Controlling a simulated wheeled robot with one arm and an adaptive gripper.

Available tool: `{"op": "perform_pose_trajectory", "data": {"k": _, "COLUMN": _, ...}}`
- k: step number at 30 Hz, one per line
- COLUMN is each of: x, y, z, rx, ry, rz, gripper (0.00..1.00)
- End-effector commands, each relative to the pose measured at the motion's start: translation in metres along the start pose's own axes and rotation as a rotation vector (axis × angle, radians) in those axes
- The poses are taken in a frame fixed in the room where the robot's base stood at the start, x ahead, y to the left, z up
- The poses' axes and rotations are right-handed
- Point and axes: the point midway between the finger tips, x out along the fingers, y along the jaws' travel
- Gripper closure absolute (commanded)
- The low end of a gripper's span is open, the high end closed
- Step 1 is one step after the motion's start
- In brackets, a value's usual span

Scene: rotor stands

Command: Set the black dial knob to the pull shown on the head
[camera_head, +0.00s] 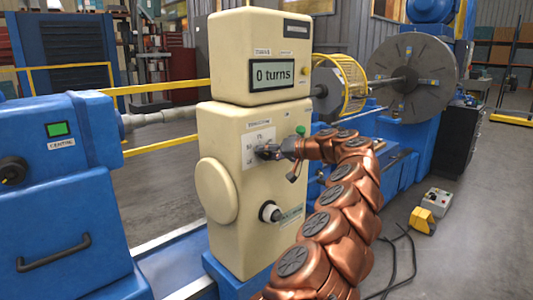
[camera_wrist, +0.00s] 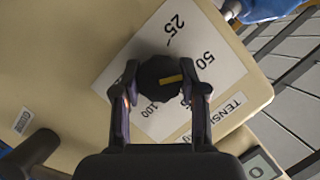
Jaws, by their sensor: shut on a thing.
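The black dial knob (camera_wrist: 158,82) with a yellow pointer mark sits on a white scale plate (camera_wrist: 215,75) in the wrist view. The pointer points right, towards the side of the 50 mark; my right finger hides the scale just there. I can read 25, 50 and 100. My gripper (camera_wrist: 160,85) is shut on the knob, one finger on each side. In the head view, my gripper (camera_head: 268,152) reaches the scale plate (camera_head: 252,157) on the front of the cream head (camera_head: 222,130). The head's display (camera_head: 272,74) reads "0 turns". A dark plate (camera_head: 297,29) above it is too small to read.
A black-and-white knob (camera_head: 269,212) sits low on the cream head, below my gripper. A blue machine (camera_head: 80,210) with a green screen stands at the left. A yellow guard (camera_head: 345,85) and large grey disc (camera_head: 412,75) stand behind right. A control box (camera_head: 438,201) lies on the floor.

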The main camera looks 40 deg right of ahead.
Motion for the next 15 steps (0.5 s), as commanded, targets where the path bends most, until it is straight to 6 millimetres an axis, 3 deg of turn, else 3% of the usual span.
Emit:
{"op": "perform_pose_trajectory", "data": {"k": 12, "x": -0.0003, "y": -0.0009, "z": -0.0012, "rx": 0.004, "ry": 0.003, "rz": -0.003, "gripper": 0.93}}
{"op": "perform_pose_trajectory", "data": {"k": 13, "x": -0.0002, "y": -0.001, "z": -0.0011, "rx": 0.004, "ry": 0.003, "rz": -0.003, "gripper": 0.55}}
{"op": "perform_pose_trajectory", "data": {"k": 15, "x": -0.0002, "y": -0.0009, "z": -0.001, "rx": 0.004, "ry": 0.003, "rz": -0.003, "gripper": 0.48}}
